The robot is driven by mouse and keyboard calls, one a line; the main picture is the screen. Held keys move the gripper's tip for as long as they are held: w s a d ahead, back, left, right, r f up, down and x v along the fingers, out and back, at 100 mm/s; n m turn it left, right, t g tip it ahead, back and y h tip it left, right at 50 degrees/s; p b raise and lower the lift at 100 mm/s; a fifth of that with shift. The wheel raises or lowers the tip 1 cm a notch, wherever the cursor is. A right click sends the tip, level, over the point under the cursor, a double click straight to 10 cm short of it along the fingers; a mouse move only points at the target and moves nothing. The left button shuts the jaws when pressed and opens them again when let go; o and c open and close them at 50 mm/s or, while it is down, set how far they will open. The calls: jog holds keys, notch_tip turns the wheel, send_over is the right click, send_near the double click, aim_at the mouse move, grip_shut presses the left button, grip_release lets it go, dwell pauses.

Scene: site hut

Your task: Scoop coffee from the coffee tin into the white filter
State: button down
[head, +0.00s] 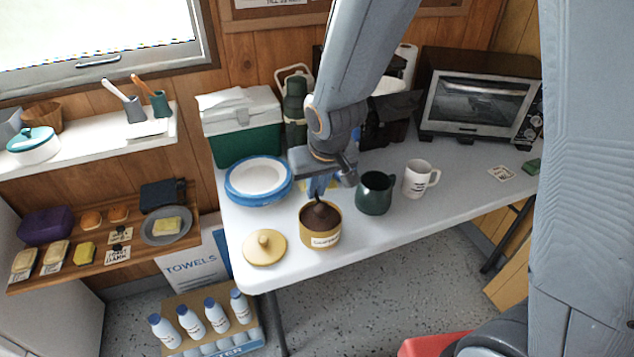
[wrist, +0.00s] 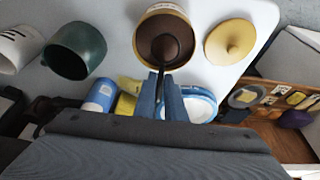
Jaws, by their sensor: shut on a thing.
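The coffee tin (head: 320,238), tan with a pale label, stands open near the table's front edge. It also shows in the wrist view (wrist: 142,37), with dark brown coffee inside. My gripper (head: 318,188) is above the tin, pointing down. In the wrist view my gripper (wrist: 160,88) is shut on the handle of a dark scoop (wrist: 166,46). The scoop's bowl is within the tin's mouth, at the coffee; how deep it sits I cannot tell. A white rounded thing (head: 391,86) behind my arm may be the white filter, but it is mostly hidden.
The tin's lid (head: 265,248) lies left of the tin. A dark green mug (head: 374,194) and a white mug (head: 418,180) stand to its right. A blue-rimmed plate (head: 238,195), a green cooler (head: 240,140) and a toaster oven (head: 478,98) are farther back.

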jog(key=shift+r+p, duration=0.15)
jog(key=shift+p, duration=0.55)
jog(key=shift+w+r+g+p, duration=0.2)
jog(key=shift+g+p, duration=0.1)
jog(key=shift+p, duration=0.8)
jog(key=p, duration=0.3)
jog(key=shift+w+r, duration=0.1)
jog(key=shift+r, duration=0.05)
jog(key=shift+w+a+r+g+h+p, duration=0.15)
jog(key=shift+w+r+g+h+p, duration=0.15)
jog(key=shift+g+p, duration=0.35)
jog(key=shift+f, duration=0.1)
